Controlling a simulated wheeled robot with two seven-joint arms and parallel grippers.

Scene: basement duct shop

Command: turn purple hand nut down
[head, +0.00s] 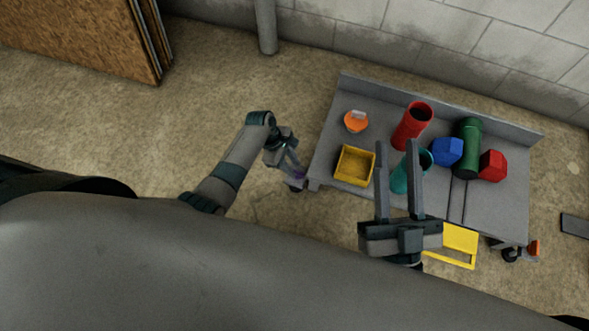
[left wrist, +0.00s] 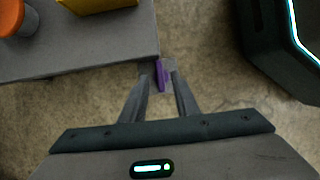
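The purple hand nut (left wrist: 163,78) shows in the left wrist view at the corner of the grey cart, between the fingertips of my left gripper (left wrist: 161,80). Its purple also shows in the head view (head: 299,174), low beside the cart's left end. My left gripper (head: 295,168) has its fingers on either side of the nut; whether both press on it I cannot tell. The nut is partly hidden by the fingers. My right gripper (head: 397,150) is open, with its two fingers apart above the cart's front part, and holds nothing that I can see.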

